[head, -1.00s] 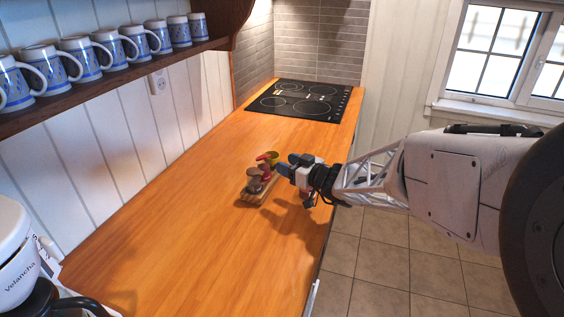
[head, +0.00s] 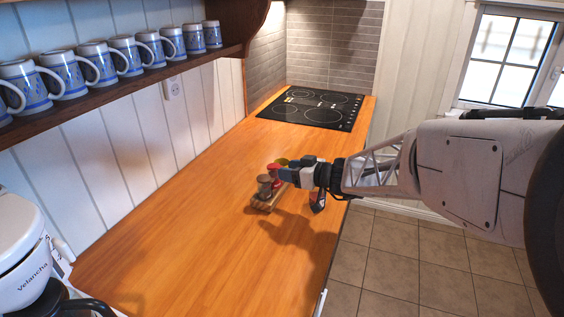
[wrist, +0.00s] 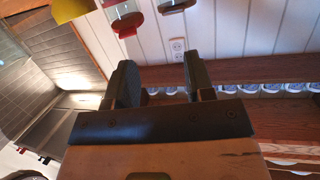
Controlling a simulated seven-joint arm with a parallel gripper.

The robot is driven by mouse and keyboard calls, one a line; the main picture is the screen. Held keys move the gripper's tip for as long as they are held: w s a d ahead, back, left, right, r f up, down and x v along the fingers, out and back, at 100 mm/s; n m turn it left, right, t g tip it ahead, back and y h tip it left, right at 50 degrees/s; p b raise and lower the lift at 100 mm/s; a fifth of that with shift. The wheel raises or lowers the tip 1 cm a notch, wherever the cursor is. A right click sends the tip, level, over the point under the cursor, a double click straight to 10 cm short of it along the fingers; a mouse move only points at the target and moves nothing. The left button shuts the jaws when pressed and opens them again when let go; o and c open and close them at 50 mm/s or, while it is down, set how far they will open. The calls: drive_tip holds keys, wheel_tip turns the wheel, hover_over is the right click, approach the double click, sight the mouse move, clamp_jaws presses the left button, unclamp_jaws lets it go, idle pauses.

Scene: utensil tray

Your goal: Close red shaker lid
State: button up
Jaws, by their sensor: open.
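The red shaker (head: 277,184) stands among other shakers on a small wooden stand (head: 262,205) on the counter. Its red lid (head: 273,167) appears raised and tilted up. In the wrist view the red lid (wrist: 127,24) shows past the fingers, near the top edge. My gripper (head: 284,174) is at the right side of the shakers, close to the red one. In the wrist view my gripper (wrist: 156,68) has its two dark fingers spread with nothing between them. I cannot tell whether a finger touches the lid.
A yellow shaker lid (head: 283,161) is just behind the red one, and a brown-grey shaker (head: 264,185) is to its left. The black cooktop (head: 313,108) lies farther back. Mugs (head: 130,55) line the wall shelf. The wooden counter (head: 190,215) around the stand is clear.

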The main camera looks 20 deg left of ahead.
drive_tip(key=a+g+h, duration=0.1)
drive_tip(key=a+g, duration=0.1)
drive_tip(key=h, duration=1)
approach(275, 167)
drive_tip(key=shift+d+r, duration=0.5)
drive_tip(key=shift+d, duration=0.05)
drive_tip(key=shift+s+m+t, duration=0.1)
drive_tip(key=shift+m+t, duration=0.2)
drive_tip(key=shift+m, duration=0.1)
drive_tip(key=shift+f, duration=0.2)
drive_tip(key=shift+x, duration=3.75)
drive_tip(key=shift+c, duration=0.3)
clamp_jaws()
drive_tip(key=shift+o, duration=0.3)
unclamp_jaws()
